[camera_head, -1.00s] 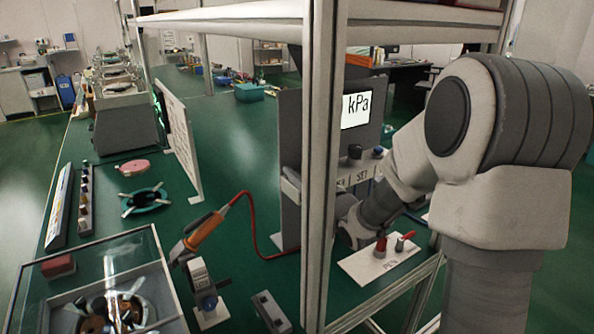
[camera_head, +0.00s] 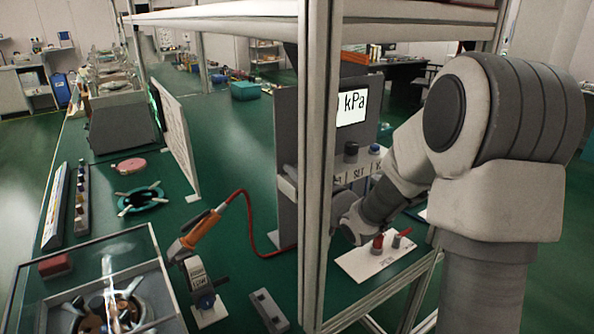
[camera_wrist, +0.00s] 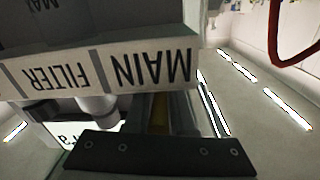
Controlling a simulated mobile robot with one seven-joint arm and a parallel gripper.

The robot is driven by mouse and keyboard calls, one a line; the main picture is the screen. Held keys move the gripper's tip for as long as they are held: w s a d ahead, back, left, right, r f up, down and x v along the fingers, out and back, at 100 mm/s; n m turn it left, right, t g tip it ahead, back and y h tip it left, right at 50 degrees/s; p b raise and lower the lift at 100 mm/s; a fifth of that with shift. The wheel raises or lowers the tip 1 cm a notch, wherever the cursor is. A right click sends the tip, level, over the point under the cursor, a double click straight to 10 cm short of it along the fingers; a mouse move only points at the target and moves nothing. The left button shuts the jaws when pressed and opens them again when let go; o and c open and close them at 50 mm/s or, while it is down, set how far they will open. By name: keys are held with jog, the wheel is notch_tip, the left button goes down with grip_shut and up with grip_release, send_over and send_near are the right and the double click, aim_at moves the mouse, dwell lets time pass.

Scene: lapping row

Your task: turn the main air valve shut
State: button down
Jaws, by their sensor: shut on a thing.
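In the wrist view, an upside-down MAIN label (camera_wrist: 153,68) sits on the panel's label strip, with a FILTER label (camera_wrist: 44,76) beside it. Below the MAIN label, a narrow yellowish part, which seems to be the main air valve (camera_wrist: 160,112), shows just behind the dark bar of my gripper (camera_wrist: 160,148). My gripper is shut on it; the bar hides most of the valve and the grip. In the head view the shelf post hides my gripper and the valve.
The upright shelf post (camera_head: 316,180) stands close in front of my arm. A white plate (camera_head: 372,262) with a red-handled part lies below my wrist. An orange-handled tool (camera_head: 201,228) with a red hose stands left of the post.

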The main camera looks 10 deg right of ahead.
jog(key=shift+a+n+g+y, duration=0.15)
jog(key=shift+n+g+y, duration=0.15)
jog(key=shift+y, duration=0.3)
jog(key=c, duration=0.8)
grip_release()
jog(key=shift+c, duration=0.2)
jog(key=b+v, duration=0.4)
jog(key=v, duration=1.3)
jog(key=shift+s, duration=0.2)
jog(key=shift+r, duration=0.1)
